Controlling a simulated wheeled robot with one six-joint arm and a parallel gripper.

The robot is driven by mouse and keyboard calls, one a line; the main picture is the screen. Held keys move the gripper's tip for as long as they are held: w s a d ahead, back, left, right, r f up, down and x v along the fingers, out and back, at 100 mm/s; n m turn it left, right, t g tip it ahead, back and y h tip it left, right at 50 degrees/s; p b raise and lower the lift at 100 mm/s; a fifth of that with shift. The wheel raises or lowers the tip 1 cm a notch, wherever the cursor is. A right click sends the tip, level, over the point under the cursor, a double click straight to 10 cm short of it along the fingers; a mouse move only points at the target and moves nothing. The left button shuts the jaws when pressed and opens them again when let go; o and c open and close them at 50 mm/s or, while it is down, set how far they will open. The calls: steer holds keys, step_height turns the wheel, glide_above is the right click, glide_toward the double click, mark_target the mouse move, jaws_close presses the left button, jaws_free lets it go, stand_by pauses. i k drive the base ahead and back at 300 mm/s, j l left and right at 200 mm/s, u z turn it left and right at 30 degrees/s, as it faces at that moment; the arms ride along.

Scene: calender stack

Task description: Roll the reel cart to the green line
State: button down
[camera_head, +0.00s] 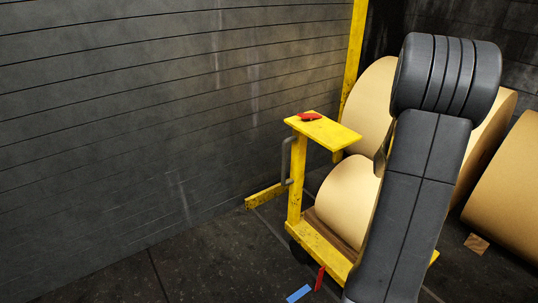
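The yellow reel cart (294,190) stands right of centre, next to the grey wall. It has a flat top plate, a grey bar handle (285,160) on its left post and a dark wheel (299,251) low at the left. A tan reel (345,197) sits on its base. My dark grey arm crosses in front and hides the cart's right part. My gripper is not visible. I see no green line in this view.
A red object (310,117) lies on the cart's top plate. More large tan reels (510,190) stand behind and to the right. A blue strip (299,293) and a red piece (320,278) show near the cart's front. Dark floor (190,270) is clear at lower left.

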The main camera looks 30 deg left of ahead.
mark_target(332, 231)
steer(key=j+u, duration=0.1)
steer(key=u, duration=0.3)
steer(key=i+u, duration=0.15)
steer(key=u, duration=0.25)
steer(key=i+j+u, duration=0.1)
steer(key=u, duration=0.3)
steer(key=i+j, duration=0.15)
steer(key=i, duration=0.6)
steer(key=i+j, duration=0.1)
steer(key=i, duration=0.65)
